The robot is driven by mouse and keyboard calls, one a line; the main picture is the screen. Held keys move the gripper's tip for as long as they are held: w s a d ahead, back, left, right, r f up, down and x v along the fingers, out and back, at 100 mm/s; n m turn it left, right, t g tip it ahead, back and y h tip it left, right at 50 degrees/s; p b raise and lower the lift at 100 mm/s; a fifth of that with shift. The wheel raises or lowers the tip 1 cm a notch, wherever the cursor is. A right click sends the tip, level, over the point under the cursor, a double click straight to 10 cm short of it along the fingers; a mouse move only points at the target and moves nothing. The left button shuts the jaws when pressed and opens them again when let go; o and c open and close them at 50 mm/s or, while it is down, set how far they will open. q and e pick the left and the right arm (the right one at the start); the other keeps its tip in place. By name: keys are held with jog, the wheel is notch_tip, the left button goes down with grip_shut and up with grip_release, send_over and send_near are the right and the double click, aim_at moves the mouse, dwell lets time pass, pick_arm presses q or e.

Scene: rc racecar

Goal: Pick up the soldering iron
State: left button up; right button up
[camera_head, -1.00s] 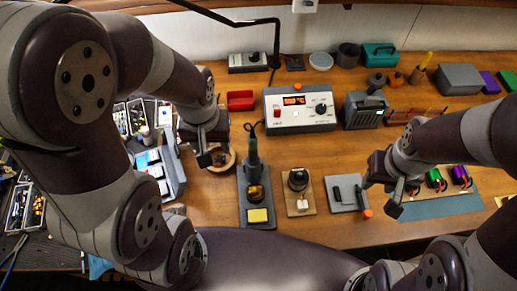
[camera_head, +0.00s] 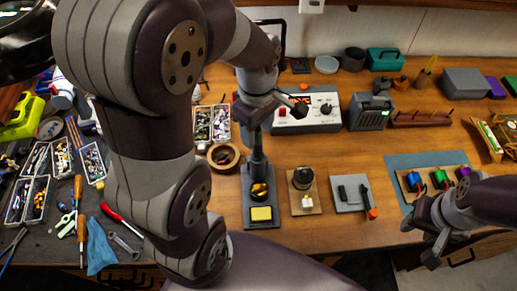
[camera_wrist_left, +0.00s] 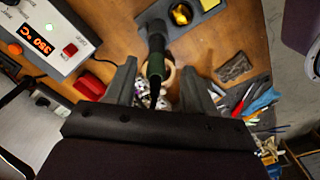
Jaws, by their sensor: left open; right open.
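The soldering iron (camera_head: 257,158) stands upright in its dark grey stand (camera_head: 261,219), which has a yellow sponge and a brass-coloured cup. In the left wrist view, the iron's dark green handle (camera_wrist_left: 156,62) shows between the two spread fingers of my left gripper (camera_wrist_left: 160,68), and I see no clear contact. In the head view my left gripper (camera_head: 272,114) is at the top end of the iron, in front of the solder station, and partly hides the iron's upper part. My right gripper (camera_head: 419,241) is open and empty at the table's front right edge.
The solder station (camera_head: 313,118) stands just behind the iron. A round wooden dish (camera_head: 223,157) is left of the stand. A small board with a dark round part (camera_head: 303,179) and a grey pad (camera_head: 352,205) lie to its right. Tools and part trays crowd the left.

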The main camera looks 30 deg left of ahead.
aim_at(258, 151)
pick_arm(q)
jog(key=f, duration=0.3)
jog(key=shift+w+a, duration=0.15)
jog(key=shift+w, duration=0.25)
jog(key=shift+f, duration=0.3)
jog(key=shift+s+r, duration=0.1)
jog(key=shift+s, duration=0.15)
jog(key=c, duration=0.5)
jog(key=shift+w, duration=0.1)
grip_shut()
pick_arm(e)
jog(key=shift+w+r, duration=0.15)
jog(key=shift+r, duration=0.05)
